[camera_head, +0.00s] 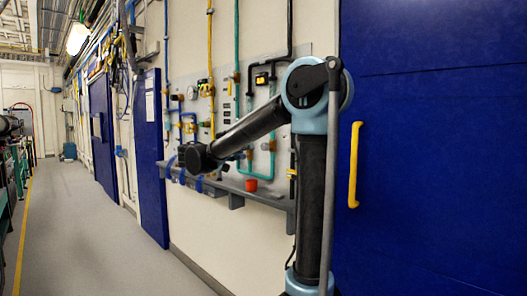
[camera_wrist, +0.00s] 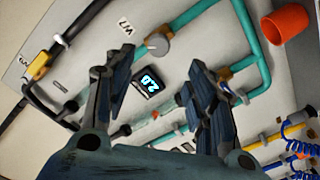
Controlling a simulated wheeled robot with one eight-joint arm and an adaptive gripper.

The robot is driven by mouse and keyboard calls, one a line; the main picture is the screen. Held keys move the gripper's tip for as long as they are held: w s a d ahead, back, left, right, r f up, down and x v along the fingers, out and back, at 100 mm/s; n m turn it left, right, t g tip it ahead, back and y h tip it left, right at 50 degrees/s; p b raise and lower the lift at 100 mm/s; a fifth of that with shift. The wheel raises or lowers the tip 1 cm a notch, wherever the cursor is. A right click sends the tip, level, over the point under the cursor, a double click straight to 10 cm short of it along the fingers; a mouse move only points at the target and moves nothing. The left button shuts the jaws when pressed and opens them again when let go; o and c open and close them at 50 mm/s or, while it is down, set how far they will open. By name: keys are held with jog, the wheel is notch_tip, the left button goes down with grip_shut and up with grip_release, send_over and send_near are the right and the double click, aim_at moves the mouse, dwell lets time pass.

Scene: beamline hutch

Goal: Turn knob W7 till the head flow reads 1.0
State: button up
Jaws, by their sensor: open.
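Knob W7 (camera_wrist: 157,45) is a round grey knob on the wall panel, with its W7 label (camera_wrist: 127,25) beside it in the wrist view. A small dark display (camera_wrist: 147,84) with lit cyan digits sits near the knob. It appears to read 2.0, with its digits tilted in the picture. My gripper (camera_wrist: 157,64) is open and empty, its two dark fingers spread on either side of the display, the knob beyond the fingertips. No contact with the knob shows. In the head view my gripper end (camera_head: 196,158) reaches toward the panel; its fingers cannot be made out there.
Teal pipes (camera_wrist: 200,12) and brass fittings run close around the knob. An orange cup (camera_wrist: 286,24) stands on the grey shelf (camera_head: 255,197) below the panel. Blue coiled hoses (camera_wrist: 298,147) lie at the wrist view's lower right. The corridor floor (camera_head: 90,220) at left is clear.

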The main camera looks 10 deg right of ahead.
aim_at(263, 148)
jog(key=x, duration=1.2)
jog(key=shift+w+d, duration=0.2)
jog(key=shift+d, duration=0.15)
jog(key=c, duration=1.1)
